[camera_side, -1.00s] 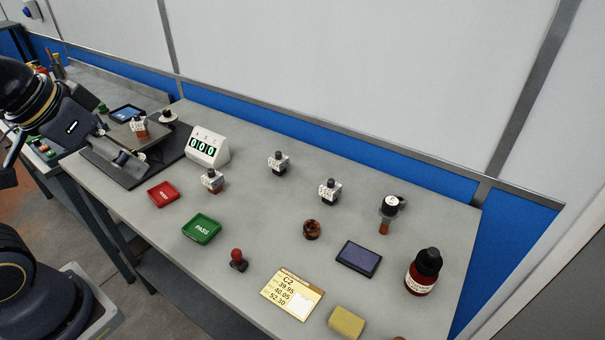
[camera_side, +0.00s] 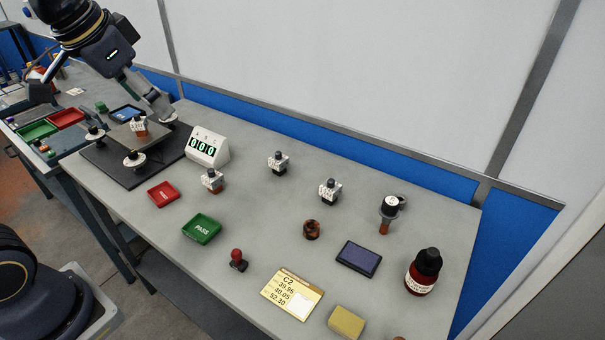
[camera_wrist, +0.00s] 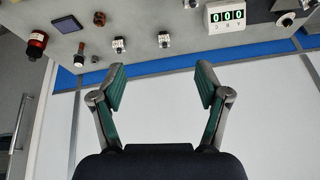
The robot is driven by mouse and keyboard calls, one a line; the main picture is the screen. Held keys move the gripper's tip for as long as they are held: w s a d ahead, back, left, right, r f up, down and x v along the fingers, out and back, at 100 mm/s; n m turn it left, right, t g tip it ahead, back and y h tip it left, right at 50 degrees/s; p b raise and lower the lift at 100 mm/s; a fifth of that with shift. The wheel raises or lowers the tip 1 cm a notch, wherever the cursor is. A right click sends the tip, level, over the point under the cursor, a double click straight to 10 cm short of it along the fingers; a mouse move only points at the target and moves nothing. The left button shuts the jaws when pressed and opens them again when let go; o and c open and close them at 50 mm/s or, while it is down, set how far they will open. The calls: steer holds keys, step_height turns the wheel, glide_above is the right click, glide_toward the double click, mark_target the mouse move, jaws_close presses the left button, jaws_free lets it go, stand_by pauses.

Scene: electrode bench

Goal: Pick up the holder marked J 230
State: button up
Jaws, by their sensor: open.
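Several small holders with white marked blocks and dark knobs are in the side view. One holder (camera_side: 139,126) is on the dark fixture at the left. Another holder (camera_side: 212,180) stands in front of the display, and two more, a middle holder (camera_side: 278,162) and a right holder (camera_side: 330,190), stand farther right. Their markings are too small to read, so I cannot tell which is J 230. My gripper (camera_side: 164,108) is above the back of the fixture. In the wrist view my gripper (camera_wrist: 161,88) is open and empty, facing the wall, with two holders (camera_wrist: 119,44) (camera_wrist: 164,41) beyond it.
The dark fixture (camera_side: 107,164) carries round white-topped posts. A display reading 000 (camera_side: 207,148), a red tray (camera_side: 163,194), a green PASS tray (camera_side: 202,228), a stamp (camera_side: 238,260), an ink pad (camera_side: 359,258) and a red bottle (camera_side: 424,272) stand on the bench. The wall (camera_side: 330,75) is close behind.

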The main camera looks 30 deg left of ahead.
steer(key=w+a+f+g, duration=0.2)
steer(key=w+a, duration=0.1)
steer(key=w, duration=0.5)
steer(key=n+g, duration=0.1)
steer(key=g, duration=0.2)
glide_above(211, 170)
step_height(211, 170, down, 15)
step_height(211, 170, down, 10)
steer(key=shift+d+r, duration=0.1)
steer(key=shift+d, duration=0.05)
steer(key=f, duration=0.5)
steer(key=shift+a+f, duration=0.25)
steer(key=shift+f, duration=0.1)
steer(key=shift+r, duration=0.1)
jaws_close()
